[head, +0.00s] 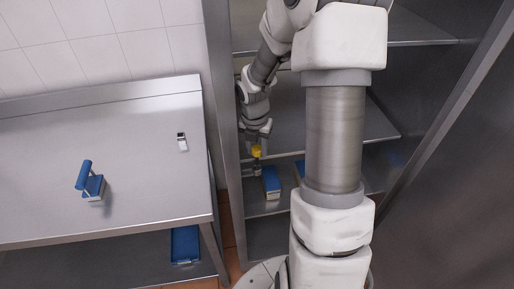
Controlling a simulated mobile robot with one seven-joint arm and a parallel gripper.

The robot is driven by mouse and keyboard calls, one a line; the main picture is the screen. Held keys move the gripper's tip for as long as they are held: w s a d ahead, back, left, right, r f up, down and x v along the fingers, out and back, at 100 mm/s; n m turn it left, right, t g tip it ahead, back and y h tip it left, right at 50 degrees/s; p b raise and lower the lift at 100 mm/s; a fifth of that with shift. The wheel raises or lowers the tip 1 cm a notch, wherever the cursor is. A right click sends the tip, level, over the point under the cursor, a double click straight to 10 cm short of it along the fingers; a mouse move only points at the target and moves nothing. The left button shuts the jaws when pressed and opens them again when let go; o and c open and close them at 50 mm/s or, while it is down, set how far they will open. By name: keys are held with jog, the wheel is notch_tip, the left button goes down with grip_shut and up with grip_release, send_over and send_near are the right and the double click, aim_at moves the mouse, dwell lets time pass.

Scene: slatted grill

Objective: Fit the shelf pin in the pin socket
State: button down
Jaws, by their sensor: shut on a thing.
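My gripper (257,145) is inside the steel shelf unit, pointing down near its left side. It is shut on a small yellow piece, which I take to be the shelf pin (257,152). The piece is held just above a lower shelf. A small greyish shape shows right below it, too small to tell whether it is the pin or the socket. I cannot make out the pin socket for certain, nor whether the pin touches it.
A blue-topped box (271,181) stands on the lower shelf close to the right of my gripper. The shelf unit's left wall (226,120) is close on the left. A steel table (130,175) at left holds a blue-handled tool (91,184) and a small metal clip-like item (182,142).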

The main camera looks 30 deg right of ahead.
aim_at(257, 156)
jog(key=shift+f+b, duration=0.7)
jog(key=shift+f, duration=1)
jog(key=shift+c, duration=2)
grip_release()
jog(key=shift+r, duration=0.1)
jog(key=shift+r, duration=0.35)
notch_tip(257, 156, up, 3)
jog(key=shift+w, duration=0.1)
jog(key=s+d+r+p, duration=0.2)
jog(key=s+d+r, duration=0.5)
jog(key=s+d, duration=0.1)
jog(key=shift+s, duration=0.4)
jog(key=shift+a+r, duration=0.1)
